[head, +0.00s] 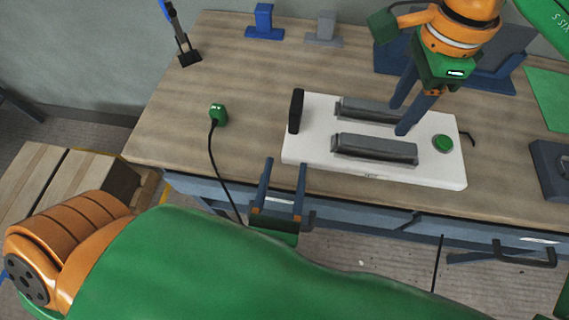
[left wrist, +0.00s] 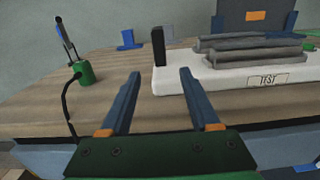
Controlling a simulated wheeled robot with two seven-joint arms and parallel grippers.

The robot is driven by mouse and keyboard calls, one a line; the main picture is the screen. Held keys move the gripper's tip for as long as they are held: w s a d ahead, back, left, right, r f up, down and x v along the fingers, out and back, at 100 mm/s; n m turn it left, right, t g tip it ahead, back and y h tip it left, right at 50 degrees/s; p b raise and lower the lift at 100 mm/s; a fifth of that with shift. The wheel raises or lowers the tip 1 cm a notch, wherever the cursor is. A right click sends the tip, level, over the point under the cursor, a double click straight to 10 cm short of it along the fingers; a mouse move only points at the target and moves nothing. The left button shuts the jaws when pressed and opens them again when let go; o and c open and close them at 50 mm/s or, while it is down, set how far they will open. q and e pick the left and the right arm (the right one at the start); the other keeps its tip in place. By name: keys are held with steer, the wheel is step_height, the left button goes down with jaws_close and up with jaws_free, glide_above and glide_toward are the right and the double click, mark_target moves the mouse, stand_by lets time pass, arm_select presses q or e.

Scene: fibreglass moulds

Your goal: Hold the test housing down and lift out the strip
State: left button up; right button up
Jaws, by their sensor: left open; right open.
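The white test housing (head: 300,155) lies on the bench, with two long grey bars and a green button (head: 443,143) on top. In the left wrist view its front (left wrist: 225,84) carries a TEST label. A black upright piece (head: 296,111) stands at its left end. I cannot clearly pick out the strip. My left gripper (head: 285,164) is open and empty at the bench's front edge, left of and in front of the housing. Its fingers (left wrist: 160,73) point towards the housing's left end. My right gripper (head: 399,119) is open above the bars, pointing down; contact cannot be told.
A green plug-like device (head: 219,115) with a black cable stands left of the housing. A dark stand (head: 189,56), a blue bracket (head: 264,24) and a grey bracket (head: 324,28) stand farther back. A dark blue holder (head: 551,170) is at right. The bench left of the housing is mostly clear.

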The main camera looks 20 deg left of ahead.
mark_target(293, 132)
arm_select(q)
steer(key=shift+w+f, duration=0.1)
steer(key=shift+f, duration=0.1)
steer(key=w, duration=0.3)
steer(key=w+a, duration=0.1)
steer(key=w, duration=0.3)
steer(key=w+a, duration=0.1)
steer(key=w, duration=0.3)
steer(key=shift+w, duration=0.15)
jaws_close()
stand_by(1.2)
